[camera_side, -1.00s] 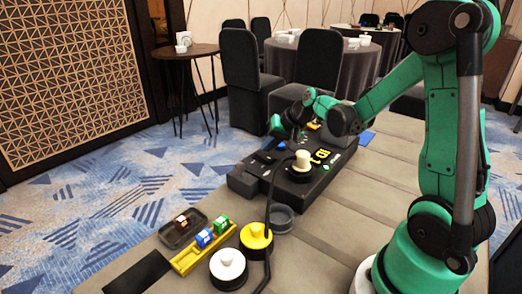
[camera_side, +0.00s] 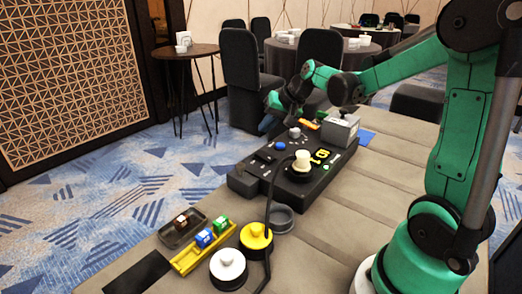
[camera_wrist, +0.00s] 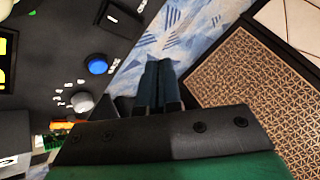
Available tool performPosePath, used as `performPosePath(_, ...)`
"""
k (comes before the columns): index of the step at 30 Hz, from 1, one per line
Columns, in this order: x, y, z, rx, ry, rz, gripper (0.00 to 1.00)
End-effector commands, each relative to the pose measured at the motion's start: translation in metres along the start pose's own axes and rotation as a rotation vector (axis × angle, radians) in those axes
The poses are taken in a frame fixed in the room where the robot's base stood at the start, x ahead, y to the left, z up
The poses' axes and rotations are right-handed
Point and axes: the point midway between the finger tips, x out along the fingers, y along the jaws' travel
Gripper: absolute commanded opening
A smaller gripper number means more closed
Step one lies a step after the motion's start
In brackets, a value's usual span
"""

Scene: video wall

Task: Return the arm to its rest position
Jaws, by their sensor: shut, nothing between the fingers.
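My green arm reaches in from the right in the side view, above the bench (camera_side: 385,178). My gripper (camera_side: 270,122) is at its far end, raised over the far left edge of the black panel (camera_side: 318,182). Its fingertips are dark and hard to make out there. In the wrist view the two dark fingers of my gripper (camera_wrist: 158,68) lie together with nothing between them. They point past the panel edge toward the blue carpet.
A grey box (camera_side: 340,128) stands at the panel's far end, close to my wrist. The panel carries a cream knob (camera_side: 302,158), a grey knob (camera_wrist: 82,102) and a blue button (camera_wrist: 97,64). Yellow (camera_side: 256,237) and white (camera_side: 227,265) round pieces stand nearer, beside a dark tray (camera_side: 183,228).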

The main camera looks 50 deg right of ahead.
Motion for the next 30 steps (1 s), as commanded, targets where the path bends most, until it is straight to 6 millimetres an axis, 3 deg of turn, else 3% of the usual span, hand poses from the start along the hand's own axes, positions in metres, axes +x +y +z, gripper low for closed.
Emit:
performPosePath(11, -0.005, -0.009, 0.009, -0.038, -0.005, 0.007, 0.00)
performPosePath(14, -0.016, -0.026, 0.030, -0.126, -0.016, 0.020, 0.00)
performPosePath(19, -0.040, -0.053, 0.083, -0.357, -0.025, 0.051, 0.00)
performPosePath(24, -0.056, -0.061, 0.129, -0.569, -0.013, 0.068, 0.00)
performPosePath(30, -0.062, -0.060, 0.154, -0.700, 0.003, 0.073, 0.00)
